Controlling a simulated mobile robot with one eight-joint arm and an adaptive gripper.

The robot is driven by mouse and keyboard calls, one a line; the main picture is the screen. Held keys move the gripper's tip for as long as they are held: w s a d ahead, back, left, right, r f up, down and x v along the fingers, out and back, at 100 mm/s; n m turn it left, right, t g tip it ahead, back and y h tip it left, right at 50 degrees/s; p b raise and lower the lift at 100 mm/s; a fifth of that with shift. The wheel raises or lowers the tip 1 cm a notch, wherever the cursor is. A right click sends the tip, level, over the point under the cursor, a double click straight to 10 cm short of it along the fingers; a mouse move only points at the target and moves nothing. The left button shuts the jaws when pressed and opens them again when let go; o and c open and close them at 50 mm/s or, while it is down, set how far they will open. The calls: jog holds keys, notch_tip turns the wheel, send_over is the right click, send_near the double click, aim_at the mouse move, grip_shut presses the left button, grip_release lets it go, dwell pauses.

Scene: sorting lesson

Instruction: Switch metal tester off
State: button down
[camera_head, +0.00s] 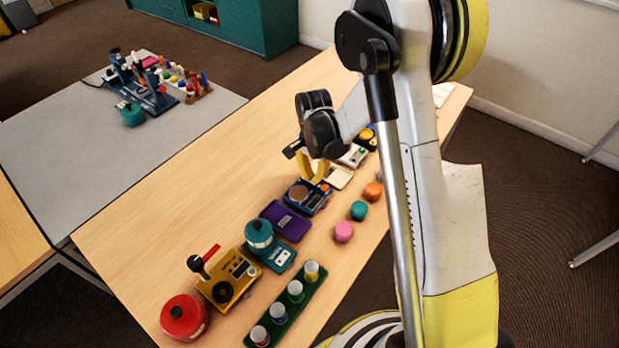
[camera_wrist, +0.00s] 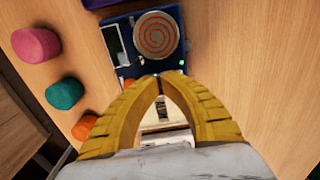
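The metal tester appears to be the blue box (camera_head: 300,208) with a round coil plate in the middle of the table row. In the wrist view the tester (camera_wrist: 132,71) shows a copper spiral disc (camera_wrist: 156,38), a dark display (camera_wrist: 114,45) and a lit green light (camera_wrist: 182,63). My gripper (camera_head: 316,180) is over the tester's far edge. In the wrist view my gripper's yellow fingertips (camera_wrist: 159,78) meet at the tester's near edge, with nothing seen between them. They hide part of that edge, and I cannot tell whether they touch it. A switch is not clearly visible.
Pink (camera_head: 344,232), teal (camera_head: 358,210) and orange (camera_head: 373,191) pieces stand right of the tester. A purple box (camera_head: 286,221) is on its near side and a white device (camera_head: 338,177) beyond it. The table's left half is clear.

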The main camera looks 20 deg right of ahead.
jog(key=shift+r+p, duration=2.1)
jog(key=shift+r, duration=1.35)
jog(key=shift+r, duration=0.2)
jog(key=s+r+n+t, duration=0.2)
jog(key=s+r+n, duration=0.15)
jog(key=r, duration=0.45)
jog(key=s+r+n+t, duration=0.15)
jog(key=s+r, duration=0.25)
jog(key=r, duration=0.4)
jog(key=s+r+n+t, duration=0.3)
jog(key=s+r+n, duration=0.2)
jog(key=s, duration=0.7)
jog(key=shift+s+r+n+t, duration=0.2)
jog(key=shift+s+n+t, duration=0.05)
jog(key=shift+n+t, duration=0.15)
